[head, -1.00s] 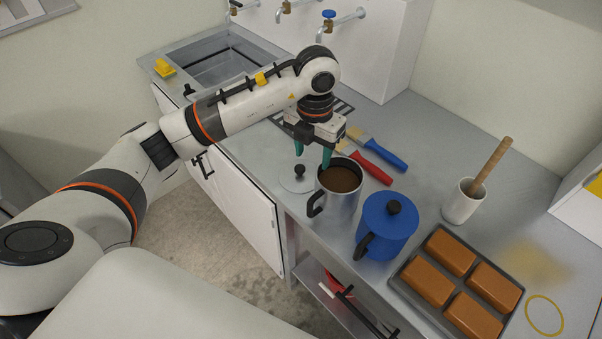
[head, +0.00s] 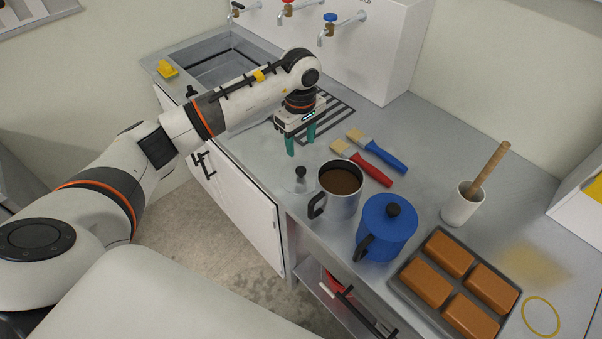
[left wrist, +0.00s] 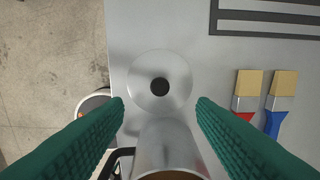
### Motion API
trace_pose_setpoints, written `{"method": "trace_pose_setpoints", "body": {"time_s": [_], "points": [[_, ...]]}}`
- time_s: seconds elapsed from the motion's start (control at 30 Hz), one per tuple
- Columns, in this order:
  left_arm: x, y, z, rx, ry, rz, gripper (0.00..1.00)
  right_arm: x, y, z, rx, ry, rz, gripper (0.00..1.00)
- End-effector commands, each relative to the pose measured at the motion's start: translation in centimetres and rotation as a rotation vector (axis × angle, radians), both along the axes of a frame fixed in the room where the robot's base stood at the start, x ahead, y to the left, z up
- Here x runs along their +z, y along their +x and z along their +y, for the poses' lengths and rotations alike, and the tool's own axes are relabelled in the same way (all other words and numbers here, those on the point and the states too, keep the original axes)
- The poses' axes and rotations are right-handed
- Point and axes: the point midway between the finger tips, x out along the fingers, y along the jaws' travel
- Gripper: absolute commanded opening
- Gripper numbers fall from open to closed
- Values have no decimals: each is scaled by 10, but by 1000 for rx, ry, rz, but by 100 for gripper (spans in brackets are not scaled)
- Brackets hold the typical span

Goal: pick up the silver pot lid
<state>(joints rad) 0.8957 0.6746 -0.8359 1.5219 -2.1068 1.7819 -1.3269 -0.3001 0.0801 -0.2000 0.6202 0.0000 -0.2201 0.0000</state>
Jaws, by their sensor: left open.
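The silver pot lid (head: 291,184) lies flat on the steel counter, just left of the silver pot (head: 340,190), with its black knob up. In the left wrist view the lid (left wrist: 140,92) shows whole, its dark knob near the middle of the picture. The pot (left wrist: 167,145) is close below it there and holds brown liquid. My left gripper (head: 301,149) points down with green fingers, open and empty, above the counter and a little behind the lid in the head view. In the left wrist view its fingers (left wrist: 160,106) are spread on either side of the lid. My right gripper is not in view.
A blue pot (head: 386,228) with its lid on stands right of the silver pot. Two brushes, red-handled (head: 372,174) and blue-handled (head: 385,157), lie behind it. A loaf tray (head: 401,290) and a mug with a pestle (head: 460,207) are further right. The sink (head: 225,68) is at the back left.

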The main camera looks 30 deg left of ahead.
Motion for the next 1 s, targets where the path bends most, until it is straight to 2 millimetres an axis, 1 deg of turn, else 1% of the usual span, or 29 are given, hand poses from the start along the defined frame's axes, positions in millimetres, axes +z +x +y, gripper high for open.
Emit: {"method": "trace_pose_setpoints", "body": {"time_s": [0.03, 0.2, 0.33, 0.43, 0.57, 0.6, 0.7, 0.8, 0.97, 1.0], "points": [[-8, -1, 0, 2, -2, 7, 51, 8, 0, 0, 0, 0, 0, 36], [-33, -1, -1, 3, -2, 4, 51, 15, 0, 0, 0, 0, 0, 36], [-42, 0, 0, 4, -1, 1, 51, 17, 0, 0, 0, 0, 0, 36], [-50, -1, -1, 3, -2, 5, 51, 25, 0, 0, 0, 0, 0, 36], [-69, -2, -3, 4, -3, 7, 51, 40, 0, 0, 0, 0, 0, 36], [-77, -2, -2, 6, -1, 5, 51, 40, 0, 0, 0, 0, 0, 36], [-88, -1, -2, 4, -1, 3, 51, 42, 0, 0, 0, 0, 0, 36], [-94, -1, -2, 4, 0, 2, 51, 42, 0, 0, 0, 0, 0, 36], [-95, -1, -2, 3, 0, 0, 51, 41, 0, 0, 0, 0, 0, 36], [-94, -1, -1, 3, 0, 0, 50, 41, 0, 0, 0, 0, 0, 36]]}}
